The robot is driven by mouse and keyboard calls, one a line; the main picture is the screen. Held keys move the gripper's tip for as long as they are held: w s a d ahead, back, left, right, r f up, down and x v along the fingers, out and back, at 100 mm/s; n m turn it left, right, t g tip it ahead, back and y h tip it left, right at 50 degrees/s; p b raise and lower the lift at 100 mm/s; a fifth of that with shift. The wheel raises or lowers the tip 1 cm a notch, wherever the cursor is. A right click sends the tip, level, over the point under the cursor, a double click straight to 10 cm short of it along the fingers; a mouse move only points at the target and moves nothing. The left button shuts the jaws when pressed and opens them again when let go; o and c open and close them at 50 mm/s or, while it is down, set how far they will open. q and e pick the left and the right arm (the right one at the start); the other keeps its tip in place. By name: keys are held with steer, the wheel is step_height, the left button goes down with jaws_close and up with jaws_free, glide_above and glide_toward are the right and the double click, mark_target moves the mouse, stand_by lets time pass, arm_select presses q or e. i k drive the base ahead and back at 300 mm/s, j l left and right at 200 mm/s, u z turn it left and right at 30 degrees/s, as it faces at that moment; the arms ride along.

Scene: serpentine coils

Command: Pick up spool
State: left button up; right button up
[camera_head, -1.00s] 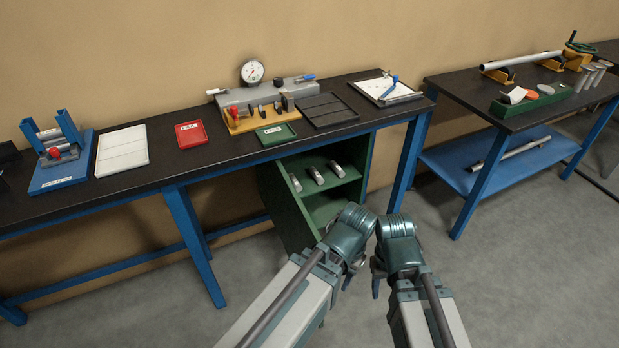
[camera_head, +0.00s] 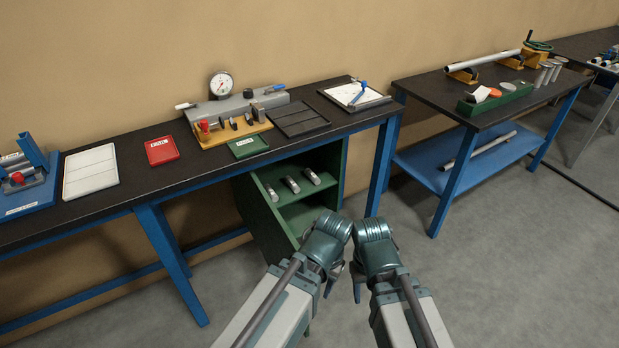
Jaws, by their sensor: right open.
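Several small silver cylindrical pieces (camera_head: 290,185) lie in a row on the upper shelf of the green cabinet (camera_head: 262,226) under the bench. I cannot tell for certain which thing is the spool. My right gripper (camera_head: 357,286) points down in front of the cabinet, open, with nothing seen in it. My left gripper (camera_head: 329,286) hangs beside it, mostly hidden behind its own wrist, so its jaws are unclear. Both grippers are apart from the cabinet and the bench.
The black-topped bench (camera_head: 130,178) holds a dial gauge on a grey block (camera_head: 225,105), a red tray (camera_head: 162,151), a white tray (camera_head: 91,169) and a blue fixture (camera_head: 30,190). A second table (camera_head: 435,92) with a blue lower shelf stands right. Grey floor (camera_head: 480,290) is open there.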

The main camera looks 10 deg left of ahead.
mark_target(308, 173)
steer(key=i+l, duration=0.7)
steer(key=i, duration=0.15)
steer(key=i+l, duration=0.65)
steer(key=i, duration=0.2)
steer(key=i+l, duration=0.7)
steer(key=i, duration=0.2)
steer(key=u, duration=1.45)
